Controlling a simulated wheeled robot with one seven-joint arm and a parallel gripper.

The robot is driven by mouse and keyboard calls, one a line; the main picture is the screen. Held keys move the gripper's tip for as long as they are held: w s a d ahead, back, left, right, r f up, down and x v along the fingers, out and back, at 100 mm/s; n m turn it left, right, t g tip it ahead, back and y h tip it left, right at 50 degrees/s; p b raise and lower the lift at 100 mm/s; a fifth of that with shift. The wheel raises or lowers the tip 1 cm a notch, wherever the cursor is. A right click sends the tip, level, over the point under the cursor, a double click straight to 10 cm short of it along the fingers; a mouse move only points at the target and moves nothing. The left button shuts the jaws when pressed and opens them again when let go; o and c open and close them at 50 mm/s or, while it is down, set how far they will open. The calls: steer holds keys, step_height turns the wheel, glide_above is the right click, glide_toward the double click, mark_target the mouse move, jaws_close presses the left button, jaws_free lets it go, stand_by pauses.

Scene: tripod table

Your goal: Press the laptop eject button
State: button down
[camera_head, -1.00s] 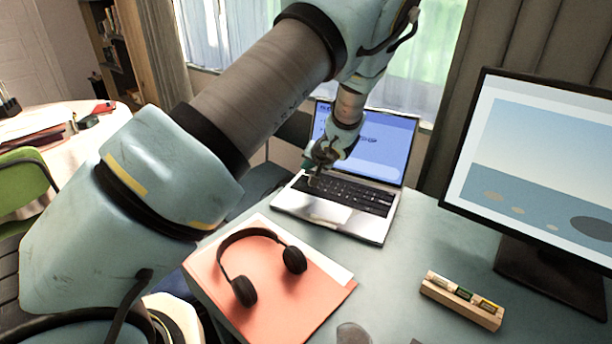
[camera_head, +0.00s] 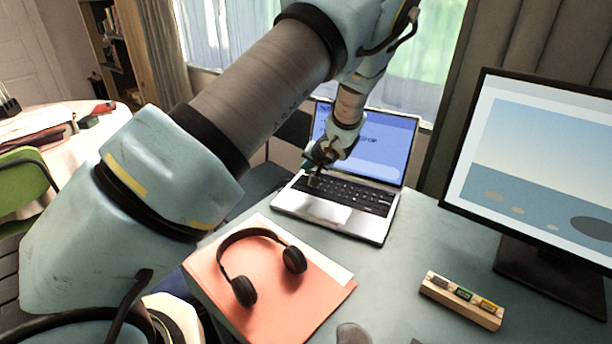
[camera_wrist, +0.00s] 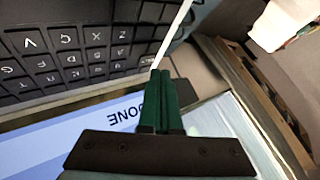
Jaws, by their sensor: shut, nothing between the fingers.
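The open laptop (camera_head: 335,206) stands on the desk with its screen (camera_head: 376,146) lit blue. Its keyboard (camera_wrist: 75,48) shows close up in the wrist view, along with part of the screen (camera_wrist: 60,150) reading "DONE". My gripper (camera_head: 314,183) is over the left part of the keyboard, near the laptop's left edge. In the wrist view its green fingers (camera_wrist: 160,75) are shut together and empty, with the tips near the keyboard's edge. I cannot tell whether the tips touch the laptop. I cannot make out an eject button in either view.
Black headphones (camera_head: 247,262) lie on a salmon folder (camera_head: 290,312) in front of the laptop. A monitor (camera_head: 545,150) stands at the right. A wooden block holding small items (camera_head: 462,302) is on the desk before it.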

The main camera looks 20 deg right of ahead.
steer(key=shift+f+b, duration=0.7)
steer(key=shift+b, duration=1)
stand_by(0.6)
steer(key=shift+r, duration=0.7)
steer(key=shift+r, duration=0.1)
steer(key=shift+r+p, duration=1)
steer(key=shift+r, duration=1.45)
steer(key=shift+a, duration=0.1)
